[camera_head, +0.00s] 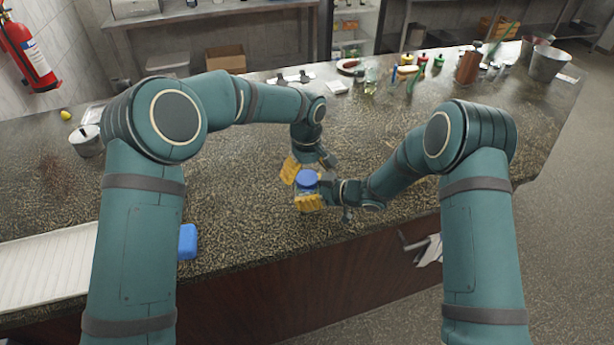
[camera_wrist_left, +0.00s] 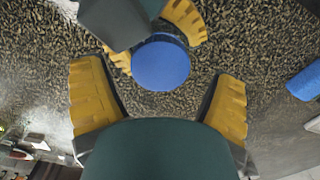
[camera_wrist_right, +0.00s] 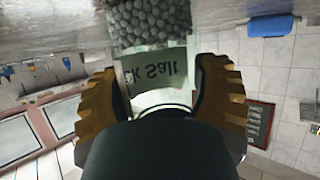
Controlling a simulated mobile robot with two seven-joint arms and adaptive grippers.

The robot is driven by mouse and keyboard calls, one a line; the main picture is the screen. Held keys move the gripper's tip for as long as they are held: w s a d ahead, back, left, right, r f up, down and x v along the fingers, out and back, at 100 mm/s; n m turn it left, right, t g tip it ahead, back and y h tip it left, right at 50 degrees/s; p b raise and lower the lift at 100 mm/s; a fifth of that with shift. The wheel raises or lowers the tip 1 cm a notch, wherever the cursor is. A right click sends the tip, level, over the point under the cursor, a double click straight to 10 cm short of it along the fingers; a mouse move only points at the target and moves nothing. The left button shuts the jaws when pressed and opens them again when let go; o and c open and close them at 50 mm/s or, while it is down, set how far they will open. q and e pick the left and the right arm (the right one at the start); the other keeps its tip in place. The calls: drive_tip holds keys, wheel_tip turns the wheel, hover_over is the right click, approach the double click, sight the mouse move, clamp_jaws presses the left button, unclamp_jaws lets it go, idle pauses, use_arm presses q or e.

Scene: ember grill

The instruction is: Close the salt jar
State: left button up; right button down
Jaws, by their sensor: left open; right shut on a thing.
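The salt jar (camera_wrist_right: 150,75) is clear, with grey grains and a label ending in "ck Salt". It stands between the fingers of my right gripper (camera_wrist_right: 165,85), which is shut on its side. A round blue lid (camera_head: 306,180) sits at the jar's top, and the left wrist view shows its flat face (camera_wrist_left: 161,63). I cannot tell whether it is fully seated. My left gripper (camera_head: 307,167) is open close by the lid, with its two yellow fingers (camera_wrist_left: 160,85) spread apart on either side. The jar's rim is hidden.
A blue block (camera_head: 187,242) lies on the speckled counter (camera_head: 240,215) near a white ribbed tray (camera_head: 45,265). A metal pot (camera_head: 87,141) stands at the left. Bottles and food are at the back right. The counter around the jar is clear.

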use_arm(q)
drive_tip(key=shift+r, duration=1.4)
drive_tip(key=shift+r+n, duration=1.2)
drive_tip(key=shift+r, duration=0.55)
drive_tip(key=shift+f, duration=0.15)
drive_tip(key=shift+f, duration=3.9)
